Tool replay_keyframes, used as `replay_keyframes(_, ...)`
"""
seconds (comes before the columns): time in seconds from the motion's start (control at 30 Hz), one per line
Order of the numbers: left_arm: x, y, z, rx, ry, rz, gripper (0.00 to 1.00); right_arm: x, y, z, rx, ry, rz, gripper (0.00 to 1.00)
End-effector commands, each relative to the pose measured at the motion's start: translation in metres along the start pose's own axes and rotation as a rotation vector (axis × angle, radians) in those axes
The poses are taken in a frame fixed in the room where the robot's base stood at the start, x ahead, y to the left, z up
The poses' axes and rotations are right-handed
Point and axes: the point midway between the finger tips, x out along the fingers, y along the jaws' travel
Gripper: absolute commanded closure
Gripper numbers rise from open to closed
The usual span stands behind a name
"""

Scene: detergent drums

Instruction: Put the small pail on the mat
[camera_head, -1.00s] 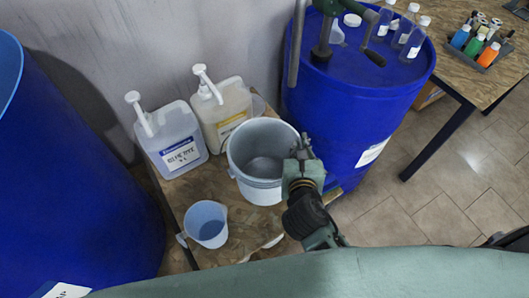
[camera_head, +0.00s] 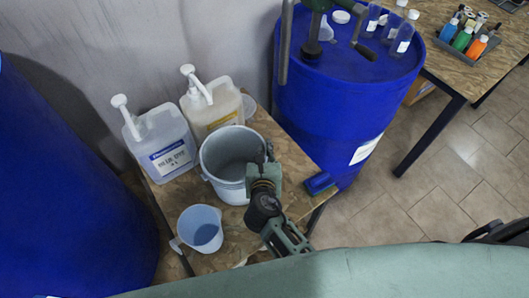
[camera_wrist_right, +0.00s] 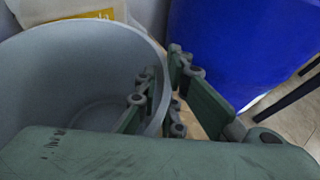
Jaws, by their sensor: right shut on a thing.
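The small pail (camera_head: 222,184) is a light grey, open, empty bucket over the wooden table (camera_head: 250,224), in front of the pump canisters. Whether its base touches the table is hard to tell. My right gripper (camera_head: 264,168) is shut on the pail's right rim. In the right wrist view the fingers (camera_wrist_right: 160,95) straddle the pail wall (camera_wrist_right: 60,65), one inside and one outside. I cannot make out a mat in these views. My left gripper is not in view.
A blue jug (camera_head: 201,233) stands front left of the pail. Two pump canisters (camera_head: 165,147) (camera_head: 212,110) stand behind it. A blue object (camera_head: 320,183) lies at the table's right edge. Blue drums (camera_head: 345,105) (camera_head: 70,190) flank the table. A workbench (camera_head: 485,65) is far right.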

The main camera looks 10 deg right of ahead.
Motion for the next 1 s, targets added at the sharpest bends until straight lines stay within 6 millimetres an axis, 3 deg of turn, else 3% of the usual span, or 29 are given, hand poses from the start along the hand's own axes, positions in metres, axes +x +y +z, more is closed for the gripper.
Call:
replay_keyframes(0.17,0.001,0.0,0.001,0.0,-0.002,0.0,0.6,0.001,0.0,-0.002,0.001,-0.001,0.001,1.0)
replay_keyframes(0.2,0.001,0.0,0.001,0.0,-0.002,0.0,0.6,0.001,0.0,-0.003,0.0,0.0,0.0,0.91)
replay_keyframes(0.4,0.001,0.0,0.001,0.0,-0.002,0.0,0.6,0.001,0.0,-0.002,0.0,0.0,-0.001,0.73)
replay_keyframes(0.77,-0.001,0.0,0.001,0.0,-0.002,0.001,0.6,-0.001,0.0,0.002,0.0,0.0,0.0,0.73)
replay_keyframes(1.0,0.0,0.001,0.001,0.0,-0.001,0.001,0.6,-0.04,0.0,-0.001,0.001,0.002,0.001,0.73)
